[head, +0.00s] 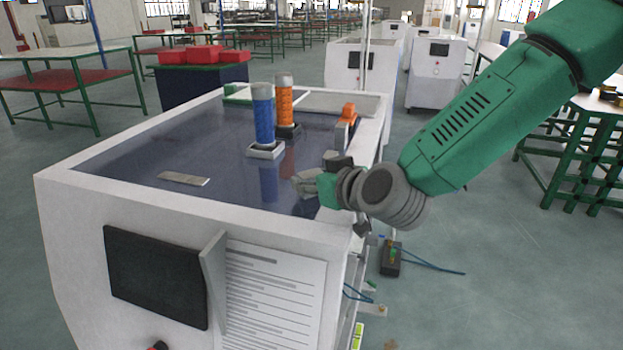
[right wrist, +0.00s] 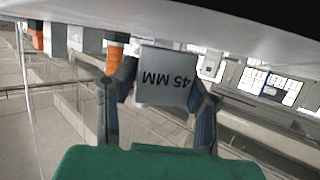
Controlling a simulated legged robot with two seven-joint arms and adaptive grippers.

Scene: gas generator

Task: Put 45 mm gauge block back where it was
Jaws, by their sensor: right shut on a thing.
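My right gripper (head: 310,184) is low over the right part of the dark glossy top of the white machine in the head view. In the right wrist view, it is shut on the 45 mm gauge block (right wrist: 166,76). The block is a flat grey piece held between the two fingertips, with "45 MM" upside down in that picture. In the head view I cannot make out the block clearly at the gripper. A flat grey metal piece (head: 184,179) lies on the left part of the top. My left gripper is not in view.
On the machine top (head: 140,154), a blue cylinder (head: 263,118) and an orange cylinder (head: 284,104) stand on square bases behind the gripper. An orange piece (head: 347,114) sits near the right rim. A green item (head: 238,92) lies at the back. The left front is mostly clear.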

